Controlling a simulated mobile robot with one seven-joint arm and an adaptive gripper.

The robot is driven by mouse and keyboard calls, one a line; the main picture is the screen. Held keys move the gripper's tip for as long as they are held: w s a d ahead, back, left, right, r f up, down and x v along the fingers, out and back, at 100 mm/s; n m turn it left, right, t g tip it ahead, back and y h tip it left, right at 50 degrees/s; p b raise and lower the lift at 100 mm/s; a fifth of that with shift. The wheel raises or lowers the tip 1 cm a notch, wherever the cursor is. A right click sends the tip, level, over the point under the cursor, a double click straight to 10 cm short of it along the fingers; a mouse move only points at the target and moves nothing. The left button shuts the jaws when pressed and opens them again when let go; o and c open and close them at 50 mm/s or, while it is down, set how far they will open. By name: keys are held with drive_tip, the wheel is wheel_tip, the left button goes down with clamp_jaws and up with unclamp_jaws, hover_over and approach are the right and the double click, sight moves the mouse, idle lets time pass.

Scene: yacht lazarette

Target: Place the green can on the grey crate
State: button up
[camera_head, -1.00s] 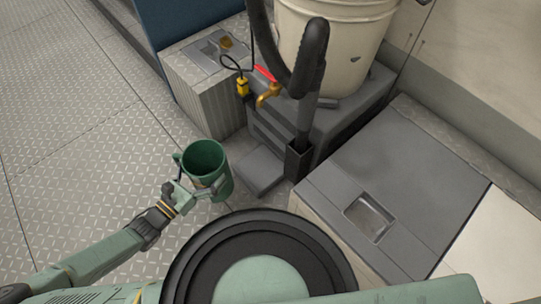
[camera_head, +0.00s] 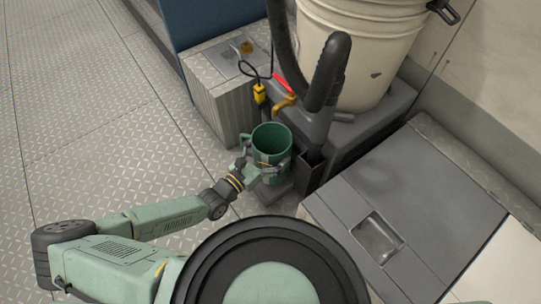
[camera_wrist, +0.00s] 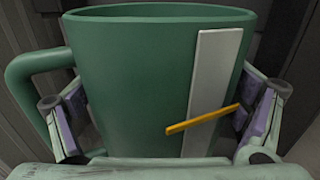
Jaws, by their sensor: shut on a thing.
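The green can (camera_head: 271,142) is an open-topped, upright cylinder with a side handle. My gripper (camera_head: 268,166) is shut on it, one finger on each side. In the wrist view the can (camera_wrist: 140,75) fills the picture, its handle at left, with a pale strip and a thin yellow-orange bar on its front. The pads of my gripper (camera_wrist: 165,118) press its sides. A dark grey crate-like block (camera_head: 362,128) stands under a cream bucket, right of the can. A lighter grey ribbed box (camera_head: 218,103) stands behind and left of it. I cannot tell which is the grey crate.
The cream bucket (camera_head: 360,50) takes up much of the dark block's top. A black lever (camera_head: 325,85), a brass tap (camera_head: 285,102) and a yellow plug on a cable (camera_head: 260,92) crowd the space beyond the can. A grey-lidded locker (camera_head: 410,215) is at right. The patterned floor at left is clear.

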sight(283, 145)
drive_tip(key=shift+f+b, duration=0.75)
drive_tip(key=shift+f, duration=0.9)
drive_tip(key=shift+f, duration=0.2)
drive_tip(key=o, duration=1.6)
